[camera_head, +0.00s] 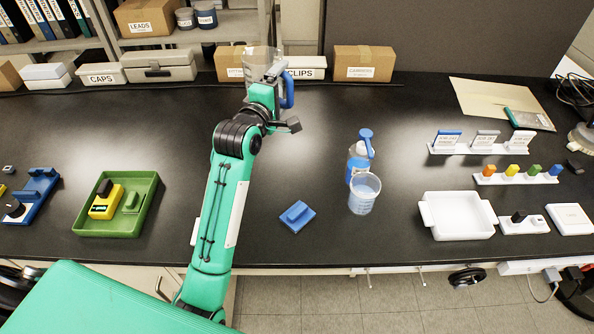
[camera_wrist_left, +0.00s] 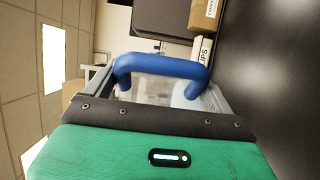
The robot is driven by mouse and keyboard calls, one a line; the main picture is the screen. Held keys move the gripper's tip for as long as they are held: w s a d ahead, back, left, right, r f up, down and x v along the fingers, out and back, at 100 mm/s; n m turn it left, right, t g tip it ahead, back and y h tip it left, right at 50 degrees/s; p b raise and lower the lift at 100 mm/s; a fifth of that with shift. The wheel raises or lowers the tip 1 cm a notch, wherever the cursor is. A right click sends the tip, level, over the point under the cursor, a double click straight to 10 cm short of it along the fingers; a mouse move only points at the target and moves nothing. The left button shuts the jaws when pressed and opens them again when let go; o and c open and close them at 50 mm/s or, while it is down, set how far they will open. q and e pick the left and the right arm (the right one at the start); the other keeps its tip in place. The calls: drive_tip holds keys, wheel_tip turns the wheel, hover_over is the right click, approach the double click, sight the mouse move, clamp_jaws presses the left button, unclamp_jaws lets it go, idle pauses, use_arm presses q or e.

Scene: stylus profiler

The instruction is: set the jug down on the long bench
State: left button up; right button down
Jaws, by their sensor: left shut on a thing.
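The clear jug (camera_head: 262,62) with a blue handle (camera_head: 288,90) is at the back of the long black bench (camera_head: 330,130), in front of the boxes. My left gripper (camera_head: 270,85) is shut on the jug, and my green arm reaches out to it from the front. In the left wrist view the blue handle (camera_wrist_left: 160,66) stands just beyond the gripper body, with the clear jug wall (camera_wrist_left: 150,92) behind it. The jug's base is hidden by the arm, so I cannot tell whether it touches the bench. My right gripper is not in view.
A wash bottle (camera_head: 358,160) and a clear beaker (camera_head: 364,195) stand right of my arm, near a blue block (camera_head: 297,216). A green tray (camera_head: 150,215) lies left, a white tray (camera_head: 465,230) right. Boxes (camera_head: 363,62) line the back.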

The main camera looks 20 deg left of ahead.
use_arm(q)
drive_tip(key=shift+w+r, duration=0.25)
drive_tip(key=shift+r, duration=0.05)
drive_tip(key=shift+w+a+f, duration=0.1)
drive_tip(key=shift+f, duration=0.05)
wheel_tip(320, 180, down, 19)
drive_tip(key=p, duration=0.3)
drive_tip(key=shift+f, duration=0.2)
